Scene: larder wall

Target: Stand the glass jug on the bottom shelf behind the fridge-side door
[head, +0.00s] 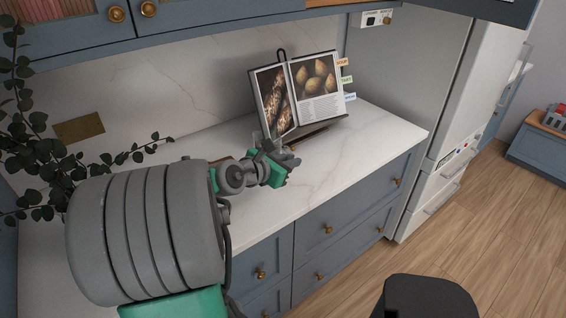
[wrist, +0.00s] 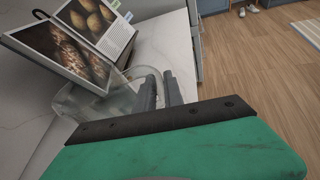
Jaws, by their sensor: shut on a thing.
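The clear glass jug (wrist: 88,104) shows in the wrist view, left of my fingers, with its curved handle reaching toward them. My gripper (wrist: 161,90) is shut on the jug at the handle side. In the head view my gripper (head: 284,162) is over the counter, in front of the cookbook stand, and the jug is hard to make out there. Wall cupboard doors with brass knobs (head: 117,14) run along the top left. A blue-grey panel (head: 465,10) juts out at the top right, beside the fridge; the shelves are out of view.
An open cookbook (head: 300,90) on a stand is close behind my gripper. A leafy plant (head: 38,165) stands at the left. The marble counter (head: 375,125) is clear to the right. The tall fridge (head: 480,85) stands past the counter's end. Wooden floor is open at right.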

